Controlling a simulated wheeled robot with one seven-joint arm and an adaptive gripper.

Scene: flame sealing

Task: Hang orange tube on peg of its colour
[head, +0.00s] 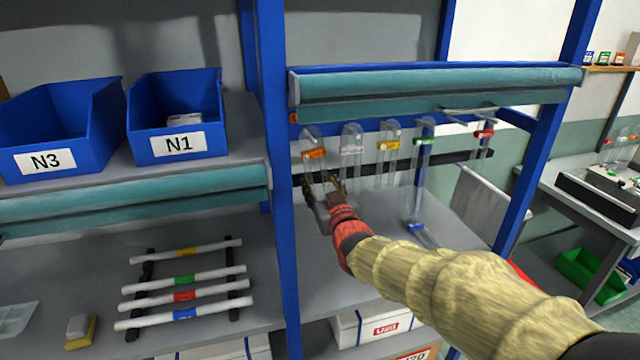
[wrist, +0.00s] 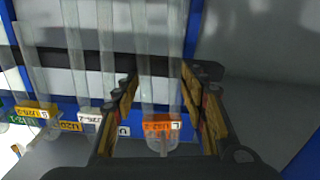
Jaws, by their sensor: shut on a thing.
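The orange tube is a clear tube with an orange label (head: 314,153). It stands upright in front of the black bar in the head view, leftmost in the row. In the wrist view its orange label (wrist: 158,126) shows between the two fingers of my gripper (wrist: 160,112). My gripper (head: 322,188) is shut on the orange tube, low on its length in the head view. Whether the tube's upper end is on a peg cannot be told. A small orange mark (head: 293,118) shows on the blue rail to its left.
Tubes with white (head: 351,151), yellow (head: 388,145), green (head: 424,141) and red (head: 484,133) labels hang to the right. A blue-marked tube (head: 418,228) is lower, below the green one. A blue post (head: 275,150) stands close on the left.

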